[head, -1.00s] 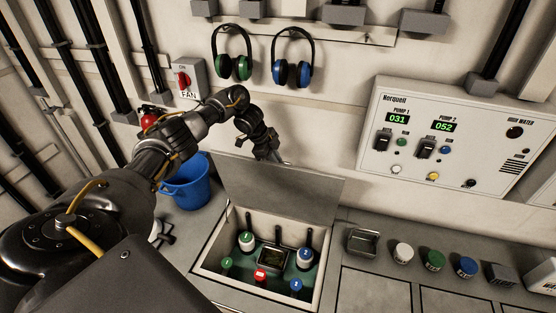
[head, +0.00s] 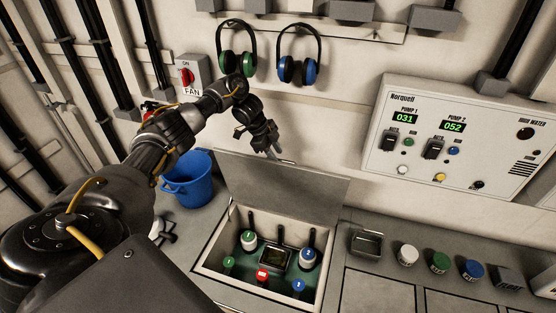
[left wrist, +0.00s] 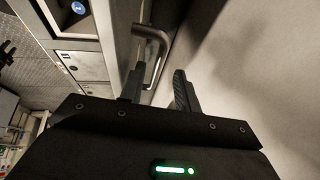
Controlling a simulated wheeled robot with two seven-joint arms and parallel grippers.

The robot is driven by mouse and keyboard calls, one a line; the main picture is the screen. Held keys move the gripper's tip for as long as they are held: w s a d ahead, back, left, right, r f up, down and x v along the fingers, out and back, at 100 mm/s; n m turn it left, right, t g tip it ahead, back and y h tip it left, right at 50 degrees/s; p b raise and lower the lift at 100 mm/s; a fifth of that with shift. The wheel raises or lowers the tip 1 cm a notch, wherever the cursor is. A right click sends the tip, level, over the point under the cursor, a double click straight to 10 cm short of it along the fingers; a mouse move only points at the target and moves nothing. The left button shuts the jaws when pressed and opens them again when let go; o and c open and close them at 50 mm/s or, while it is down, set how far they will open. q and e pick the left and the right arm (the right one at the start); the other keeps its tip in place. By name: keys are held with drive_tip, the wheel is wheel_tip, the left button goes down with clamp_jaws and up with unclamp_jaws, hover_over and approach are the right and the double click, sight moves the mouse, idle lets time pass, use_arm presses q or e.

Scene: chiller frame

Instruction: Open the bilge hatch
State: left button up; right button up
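The bilge hatch lid (head: 285,190) stands raised at the back edge of its opening (head: 208,265) in the head view. Inside the opening are several green, blue and red-topped items. My left gripper (head: 272,148) is at the lid's upper edge, on its far side. In the left wrist view, the left gripper (left wrist: 160,90) has its two fingers apart, with a metal bar handle (left wrist: 162,45) just beyond and beside the left finger. I cannot tell whether they touch. Nothing is clearly gripped. My right gripper is in neither view.
A blue bucket (head: 188,180) stands left of the hatch. A small metal tray (head: 366,244) and several coloured caps sit to the right. The wall behind carries ear defenders (head: 238,65), a fan switch (head: 188,77) and a pump panel (head: 455,135).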

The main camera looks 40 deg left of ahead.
use_arm(q)
drive_tip(key=v, duration=0.7)
drive_tip(key=shift+s+a+p, duration=0.1)
drive_tip(key=shift+p, duration=0.2)
